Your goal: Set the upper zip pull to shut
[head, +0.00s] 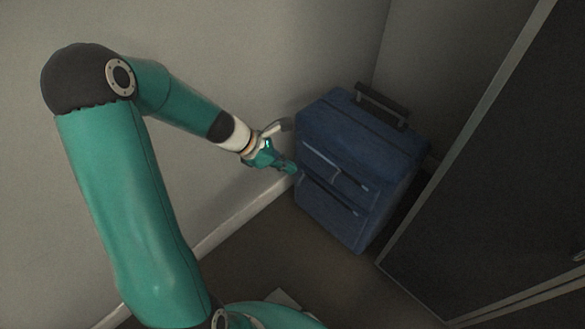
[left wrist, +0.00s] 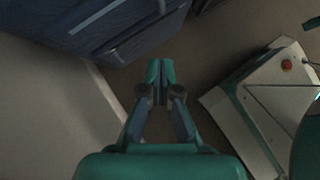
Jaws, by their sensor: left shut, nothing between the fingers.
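A blue suitcase (head: 345,135) stands upright in the corner. Two light zip lines run across its front, the upper zip (head: 322,158) above the lower zip (head: 335,197). A small pale mark near the middle of the upper zip may be its pull; I cannot tell for sure. My left gripper (head: 291,168) is shut and empty, beside the suitcase's left front edge. In the left wrist view its fingertips (left wrist: 160,72) are together, pointing at the floor, with the suitcase (left wrist: 55,18) at the upper left. My right gripper is not in view.
A dark panel with a pale metal edge (head: 470,140) stands close to the suitcase's right side. A grey wall (head: 250,50) with a pale skirting board (head: 243,212) runs along the left. The floor (head: 310,270) in front of the suitcase is clear.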

